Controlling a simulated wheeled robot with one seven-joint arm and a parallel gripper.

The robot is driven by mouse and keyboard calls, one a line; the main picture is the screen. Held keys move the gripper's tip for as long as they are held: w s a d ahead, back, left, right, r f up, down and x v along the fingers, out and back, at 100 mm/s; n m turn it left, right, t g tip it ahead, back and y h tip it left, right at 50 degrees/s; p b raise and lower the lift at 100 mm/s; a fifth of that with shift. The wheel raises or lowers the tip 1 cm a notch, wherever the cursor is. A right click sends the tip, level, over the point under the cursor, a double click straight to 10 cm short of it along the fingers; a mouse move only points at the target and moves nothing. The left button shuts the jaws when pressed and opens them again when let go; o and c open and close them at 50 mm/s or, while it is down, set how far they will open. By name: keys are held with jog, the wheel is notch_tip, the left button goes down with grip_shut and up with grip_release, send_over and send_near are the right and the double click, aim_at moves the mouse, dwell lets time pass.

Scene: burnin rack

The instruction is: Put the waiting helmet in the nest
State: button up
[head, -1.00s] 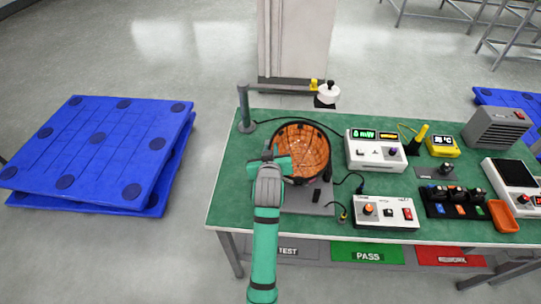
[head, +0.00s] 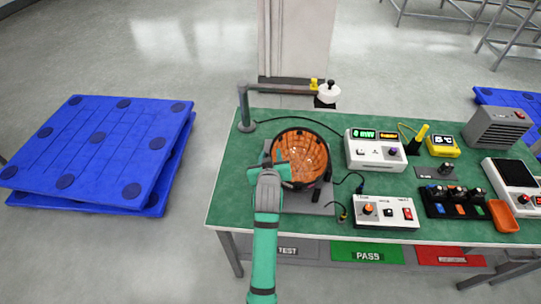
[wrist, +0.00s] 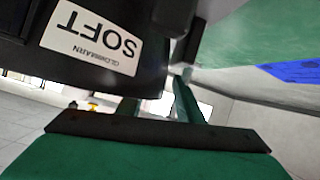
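The helmet (head: 304,150) is a dark-rimmed bowl with its copper-orange, dotted inside facing up. It is over a grey plate (head: 318,208) on the green bench, which I take for the nest. The helmet hides most of that plate, so I cannot tell whether it is seated or just above it. My gripper (head: 272,168) is at the helmet's left rim and appears shut on it. In the wrist view a black surface with a white SOFT label (wrist: 92,38), probably the helmet's outside, fills the upper left. The fingertips are hard to make out there.
A post with an arm (head: 244,108) stands behind at the left. A meter with a green display (head: 375,150) and a switch box (head: 386,212) stand close on the right, with cables between. Blue pallets (head: 100,150) lie on the floor at left.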

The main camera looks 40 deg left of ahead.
jog(key=shift+r, duration=0.1)
jog(key=shift+r, duration=0.2)
jog(key=v, duration=1.2)
